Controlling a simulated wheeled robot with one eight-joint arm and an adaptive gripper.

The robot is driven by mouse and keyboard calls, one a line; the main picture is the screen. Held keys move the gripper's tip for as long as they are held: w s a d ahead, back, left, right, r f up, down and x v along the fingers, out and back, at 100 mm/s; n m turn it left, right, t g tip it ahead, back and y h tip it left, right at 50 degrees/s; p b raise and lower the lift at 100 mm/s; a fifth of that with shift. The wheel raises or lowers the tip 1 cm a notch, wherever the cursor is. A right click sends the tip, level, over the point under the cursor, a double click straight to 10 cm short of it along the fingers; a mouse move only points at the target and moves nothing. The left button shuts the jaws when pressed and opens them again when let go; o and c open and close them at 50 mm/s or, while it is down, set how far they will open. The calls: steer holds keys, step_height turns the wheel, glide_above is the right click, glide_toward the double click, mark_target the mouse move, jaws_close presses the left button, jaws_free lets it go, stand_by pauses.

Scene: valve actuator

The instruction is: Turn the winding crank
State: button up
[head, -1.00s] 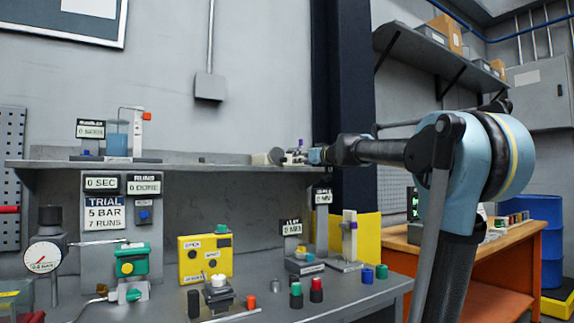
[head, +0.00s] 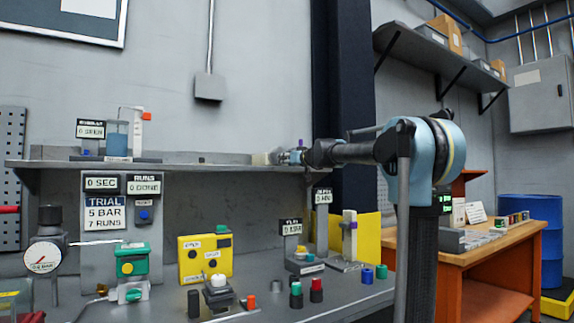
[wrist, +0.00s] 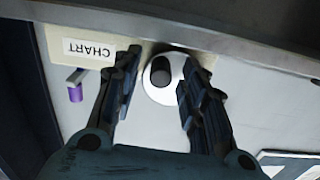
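A cream box labelled CHART (wrist: 88,48) shows upside down in the wrist view. A small crank-like arm with a purple grip (wrist: 75,91) sits beside it at the left, outside my fingers. A white disc with a dark round knob (wrist: 160,72) lies between my fingertips. My gripper (wrist: 153,88) is open, its fingers either side of the knob; I cannot tell whether they touch the disc. In the head view my gripper (head: 285,158) is at the right end of the wall shelf, largely covering the box, with a speck of purple above it.
The wall shelf (head: 200,170) runs above the bench (head: 262,272). The bench holds a gauge (head: 43,258), a green valve unit (head: 132,262), a yellow box (head: 205,258) and several coloured caps.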

steer(key=shift+w+a, duration=0.1)
steer(key=shift+c, duration=0.3)
jaws_close()
steer(key=shift+m, duration=0.3)
